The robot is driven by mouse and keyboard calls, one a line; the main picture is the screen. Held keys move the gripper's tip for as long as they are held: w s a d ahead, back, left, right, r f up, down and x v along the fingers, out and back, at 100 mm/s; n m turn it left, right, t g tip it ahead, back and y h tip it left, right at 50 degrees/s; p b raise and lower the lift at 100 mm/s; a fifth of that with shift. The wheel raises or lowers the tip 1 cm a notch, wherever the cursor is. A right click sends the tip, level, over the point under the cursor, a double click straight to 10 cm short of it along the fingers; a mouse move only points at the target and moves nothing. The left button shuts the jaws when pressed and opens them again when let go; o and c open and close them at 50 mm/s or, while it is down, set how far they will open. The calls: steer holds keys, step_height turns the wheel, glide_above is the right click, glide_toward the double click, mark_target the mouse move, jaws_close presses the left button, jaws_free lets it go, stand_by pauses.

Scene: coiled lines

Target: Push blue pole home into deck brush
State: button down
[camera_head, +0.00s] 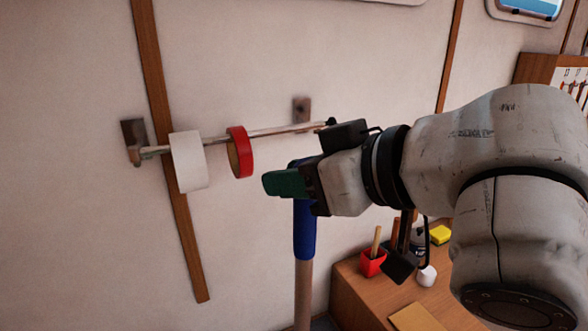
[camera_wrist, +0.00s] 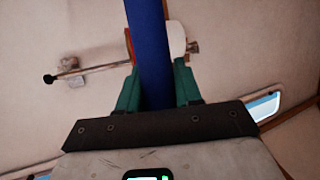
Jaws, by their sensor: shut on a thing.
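The blue pole (camera_head: 305,232) stands about upright in the head view, with a blue upper part and a wooden lower part that runs out of the bottom of the picture. My gripper (camera_head: 284,183) has green fingers and is shut on the blue part near its top. In the wrist view the blue pole (camera_wrist: 150,45) passes between the two green fingers of my gripper (camera_wrist: 157,72). The deck brush is not in view, and the pole's lower end is hidden below the frame.
A wall rail (camera_head: 280,131) behind carries a white roll (camera_head: 188,162) and a red tape ring (camera_head: 239,152). At lower right, a wooden desk (camera_head: 352,295) holds a red cup (camera_head: 372,263), a yellow block (camera_head: 440,235) and a small white item (camera_head: 426,276).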

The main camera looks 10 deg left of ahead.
mark_target(314, 244)
steer(key=shift+d+f+b, duration=0.15)
steer(key=shift+f+b, duration=0.15)
steer(key=shift+f, duration=0.05)
steer(key=shift+f+b, duration=1.85)
steer(key=shift+f, duration=0.2)
steer(key=shift+f, duration=0.4)
stand_by(0.4)
steer(key=shift+f+b, duration=1.35)
steer(key=shift+f, duration=0.65)
stand_by(0.5)
steer(key=c, duration=0.7)
jaws_free()
steer(key=shift+s+d, duration=0.1)
steer(key=shift+d, duration=0.05)
